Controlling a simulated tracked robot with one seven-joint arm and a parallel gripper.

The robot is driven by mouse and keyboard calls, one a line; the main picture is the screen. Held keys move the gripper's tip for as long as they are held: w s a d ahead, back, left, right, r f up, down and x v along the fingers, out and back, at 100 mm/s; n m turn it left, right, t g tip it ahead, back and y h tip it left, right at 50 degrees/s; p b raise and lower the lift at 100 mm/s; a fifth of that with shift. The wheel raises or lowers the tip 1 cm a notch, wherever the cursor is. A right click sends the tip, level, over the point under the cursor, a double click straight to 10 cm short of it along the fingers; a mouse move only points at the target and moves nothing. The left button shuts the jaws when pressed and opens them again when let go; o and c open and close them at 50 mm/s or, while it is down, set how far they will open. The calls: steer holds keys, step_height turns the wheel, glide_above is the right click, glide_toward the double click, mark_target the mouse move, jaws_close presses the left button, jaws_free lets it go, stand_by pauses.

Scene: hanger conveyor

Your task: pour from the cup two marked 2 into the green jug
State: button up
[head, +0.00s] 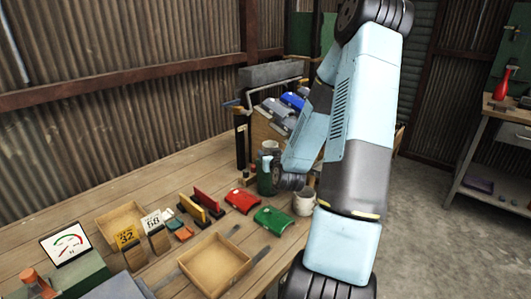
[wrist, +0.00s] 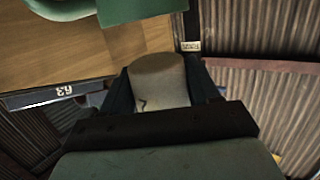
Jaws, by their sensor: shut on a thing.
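My gripper (wrist: 160,84) is shut on a pale grey-beige cup (wrist: 160,75) in the wrist view, with a finger on each side. A dark mark on the cup is only partly visible, so I cannot read it fully. In the head view the green jug (head: 265,182) stands on the bench, partly behind my arm. A pale grey cup-like shape (head: 269,147) shows just above the jug there. My wrist hides much of this area, and I cannot tell whether the cup touches the jug. Green surfaces show at the top of the wrist view.
Another pale cup (head: 303,202) stands on the bench right of the jug. Red (head: 240,200) and green (head: 276,219) pieces lie in front. A rack of hanging parts (head: 270,74) stands behind.

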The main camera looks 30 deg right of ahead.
steer(key=shift+s+a+f+g+y, duration=0.1)
steer(key=shift+a+f+g+y, duration=0.05)
steer(key=shift+f+g, duration=0.35)
steer(key=shift+s+a+f+g+y, duration=0.1)
steer(key=shift+f+g+y, duration=0.05)
steer(key=shift+f+g, duration=0.3)
steer(key=shift+s+a+r+m+g+y, duration=0.1)
steer(key=shift+s+r+m+g+y, duration=0.15)
steer(key=shift+g, duration=0.7)
steer(key=shift+f, duration=0.15)
steer(key=shift+s+y, duration=0.15)
steer(key=shift+y, duration=0.1)
steer(key=shift+s+a+r+g, duration=0.15)
steer(key=shift+s+r+g, duration=0.1)
steer(key=shift+r+g, duration=0.15)
steer(key=shift+s+g, duration=0.1)
steer(key=shift+g, duration=0.6)
steer(key=shift+s+a+r+m+g+y, duration=0.15)
steer(key=shift+m+g+y, duration=0.1)
steer(key=shift+g+y, duration=0.3)
